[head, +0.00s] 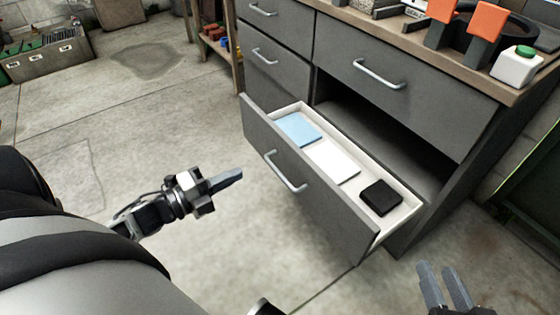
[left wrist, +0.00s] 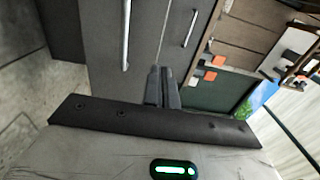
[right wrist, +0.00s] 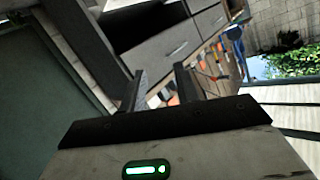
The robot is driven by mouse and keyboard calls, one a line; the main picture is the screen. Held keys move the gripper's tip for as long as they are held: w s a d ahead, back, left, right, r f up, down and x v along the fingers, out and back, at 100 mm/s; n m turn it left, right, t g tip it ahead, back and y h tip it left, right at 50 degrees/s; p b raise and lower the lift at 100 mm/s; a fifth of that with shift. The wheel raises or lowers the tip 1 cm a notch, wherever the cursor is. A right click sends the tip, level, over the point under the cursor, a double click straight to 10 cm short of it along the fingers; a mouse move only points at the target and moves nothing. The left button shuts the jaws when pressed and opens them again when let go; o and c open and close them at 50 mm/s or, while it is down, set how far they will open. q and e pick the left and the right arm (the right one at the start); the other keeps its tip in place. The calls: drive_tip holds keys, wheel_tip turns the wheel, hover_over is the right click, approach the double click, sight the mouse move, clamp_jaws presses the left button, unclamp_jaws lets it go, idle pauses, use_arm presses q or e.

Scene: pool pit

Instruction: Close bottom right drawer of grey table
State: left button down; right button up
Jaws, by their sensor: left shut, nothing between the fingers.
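The grey table (head: 485,125) stands at the right of the head view. Its bottom right drawer (head: 318,205) is pulled far out, with a bar handle (head: 285,172) on its front. Inside lie a light blue item (head: 298,129), a white item (head: 332,162) and a black box (head: 381,197). My left gripper (head: 238,174) is shut and empty, left of the drawer front and apart from it. Its closed fingers also show in the left wrist view (left wrist: 163,85). My right gripper (head: 442,270) is open and empty, right of the drawer near the table's side; its fingers stand apart in the right wrist view (right wrist: 160,85).
The upper right drawer (head: 400,85) and the left drawers (head: 262,58) are closed. A white bottle with a green cap (head: 517,66) and orange-topped things (head: 487,22) stand on the tabletop. A crate (head: 48,60) is at the far left. The floor left of the drawer is clear.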

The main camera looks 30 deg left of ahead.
sight(291, 148)
use_arm(q)
drive_tip(key=b+x, duration=0.3)
drive_tip(key=x, duration=0.9)
drive_tip(key=shift+w, duration=0.1)
drive_tip(key=shift+w+d, duration=0.2)
drive_tip(key=shift+w, duration=0.25)
use_arm(e)
drive_tip(key=shift+w+a+r+m+t+y, duration=0.15)
drive_tip(key=shift+a+r+m+t+y, duration=0.35)
drive_tip(key=shift+r+m+y, duration=0.15)
